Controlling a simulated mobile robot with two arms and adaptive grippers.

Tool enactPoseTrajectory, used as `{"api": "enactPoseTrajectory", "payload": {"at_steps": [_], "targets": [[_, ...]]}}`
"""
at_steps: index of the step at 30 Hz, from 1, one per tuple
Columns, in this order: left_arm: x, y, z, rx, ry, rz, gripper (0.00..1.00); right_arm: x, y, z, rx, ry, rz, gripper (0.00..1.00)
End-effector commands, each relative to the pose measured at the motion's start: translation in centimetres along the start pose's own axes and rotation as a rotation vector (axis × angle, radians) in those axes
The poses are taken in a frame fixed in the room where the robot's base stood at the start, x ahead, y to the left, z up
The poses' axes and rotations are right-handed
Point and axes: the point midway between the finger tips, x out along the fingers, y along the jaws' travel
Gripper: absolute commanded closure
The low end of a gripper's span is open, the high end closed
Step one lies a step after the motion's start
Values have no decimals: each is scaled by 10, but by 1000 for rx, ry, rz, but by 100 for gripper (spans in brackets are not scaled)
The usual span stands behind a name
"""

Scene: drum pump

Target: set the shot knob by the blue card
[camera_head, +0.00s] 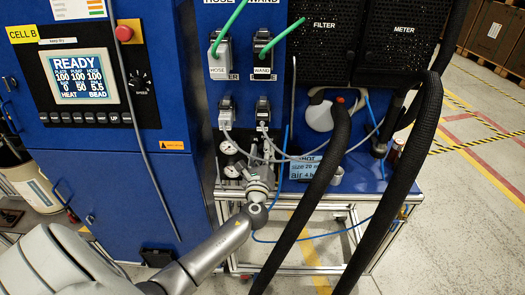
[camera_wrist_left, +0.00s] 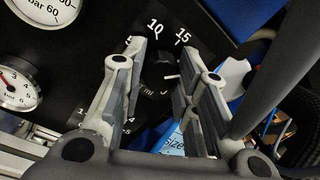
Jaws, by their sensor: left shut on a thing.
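My left gripper (camera_head: 257,183) is at the small gauge panel on the front of the blue machine. In the left wrist view, its two fingers (camera_wrist_left: 166,62) stand on either side of a dark round shot knob (camera_wrist_left: 157,70) and are shut on it. A short white mark on the knob points right, below the printed 15. The scale shows 5, 10 and 15; the fingers hide part of it. My right gripper is not in view.
Two pressure gauges (camera_head: 229,147) sit left of the knob. Thick black hoses (camera_head: 318,190) hang right of the gripper, and a thin blue line (camera_head: 300,240) loops below. The READY screen (camera_head: 81,78) is at left. Open floor lies at right.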

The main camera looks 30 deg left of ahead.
Motion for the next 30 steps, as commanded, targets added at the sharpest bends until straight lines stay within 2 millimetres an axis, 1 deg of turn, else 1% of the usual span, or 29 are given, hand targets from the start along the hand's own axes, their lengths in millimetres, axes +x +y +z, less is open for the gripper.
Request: {"api": "enactPoseTrajectory", "payload": {"at_steps": [1, 17, 18, 22, 23, 30], "targets": [[-1, 0, -3, 10, 7, 0, 96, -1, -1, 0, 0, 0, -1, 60], [-2, 1, -4, 28, 10, 1, 96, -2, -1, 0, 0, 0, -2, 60], [-2, 1, -4, 28, 10, 1, 67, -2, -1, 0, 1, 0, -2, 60], [-1, 1, -3, 28, 8, 1, 50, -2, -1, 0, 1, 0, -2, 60], [-1, 1, -3, 28, 8, 1, 49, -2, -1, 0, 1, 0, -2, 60], [0, 1, -1, 27, 5, 0, 49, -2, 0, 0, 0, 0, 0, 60]]}}
